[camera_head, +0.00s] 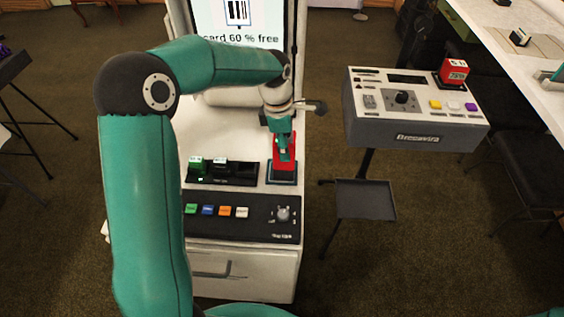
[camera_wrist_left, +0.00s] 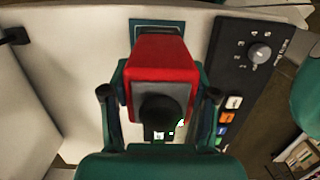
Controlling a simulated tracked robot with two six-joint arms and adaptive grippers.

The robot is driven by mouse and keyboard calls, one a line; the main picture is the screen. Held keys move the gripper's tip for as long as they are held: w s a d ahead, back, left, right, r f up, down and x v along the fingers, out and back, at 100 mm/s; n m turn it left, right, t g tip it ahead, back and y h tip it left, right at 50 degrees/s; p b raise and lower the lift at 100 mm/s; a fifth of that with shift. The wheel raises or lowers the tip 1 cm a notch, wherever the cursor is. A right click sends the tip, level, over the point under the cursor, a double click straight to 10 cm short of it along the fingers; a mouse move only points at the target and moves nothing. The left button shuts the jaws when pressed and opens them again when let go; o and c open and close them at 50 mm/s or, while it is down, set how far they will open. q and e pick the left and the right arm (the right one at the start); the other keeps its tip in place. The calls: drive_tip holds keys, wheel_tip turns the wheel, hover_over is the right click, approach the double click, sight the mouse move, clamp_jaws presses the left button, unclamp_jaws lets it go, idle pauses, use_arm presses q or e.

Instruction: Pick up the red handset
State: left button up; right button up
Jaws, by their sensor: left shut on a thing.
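The red handset (camera_head: 290,164) is upright at the right side of the white cabinet top, over a dark blue square base (camera_head: 282,181). My left gripper (camera_head: 284,146) reaches down from above and is shut on it. In the left wrist view, the handset (camera_wrist_left: 165,68) sits between the two fingers of the gripper (camera_wrist_left: 160,95), with a grey face and a dark round part toward the camera. The base (camera_wrist_left: 158,22) shows just beyond it. I cannot tell whether the handset touches the base. My right gripper is out of view.
Left of the handset, a black dock (camera_head: 236,181) holds a green block (camera_head: 197,165). In front is a black panel (camera_head: 255,225) with coloured buttons and a knob. A screen (camera_head: 238,22) stands behind. A grey console (camera_head: 415,135) with a red block (camera_head: 453,71) stands at right.

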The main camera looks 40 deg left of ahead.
use_arm(q)
clamp_jaws()
